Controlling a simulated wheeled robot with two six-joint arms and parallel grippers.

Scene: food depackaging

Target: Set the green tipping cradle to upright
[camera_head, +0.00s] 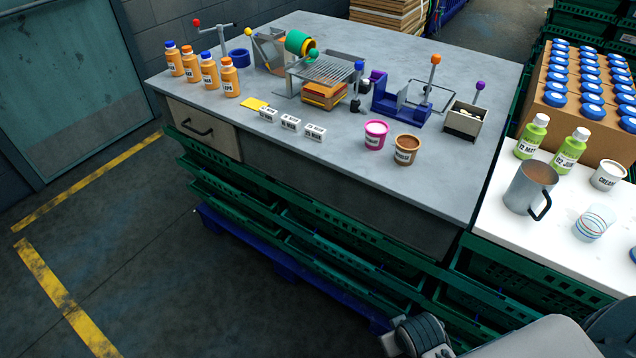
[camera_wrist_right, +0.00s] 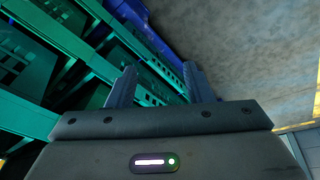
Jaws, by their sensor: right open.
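The green tipping cradle (camera_head: 299,43) is near the back left of the grey worktable. It looks like a short green drum with an orange band, lying tilted on its side, with a green knob (camera_head: 313,55) at its lower right. Its mount is partly hidden by the parts around it. My right gripper (camera_wrist_right: 162,88) is open and empty in the right wrist view, its two fingers apart, facing green crates and the floor. It is far from the cradle. My right arm shows at the bottom right of the head view. My left gripper is not in view.
The grey worktable (camera_head: 400,190) has free room at its front. Near the cradle are a wire rack (camera_head: 328,69), a red-knobbed crank (camera_head: 210,30) and orange bottles (camera_head: 208,72). A blue fixture (camera_head: 388,103) stands to the right. Green crates (camera_head: 330,245) line the table's front.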

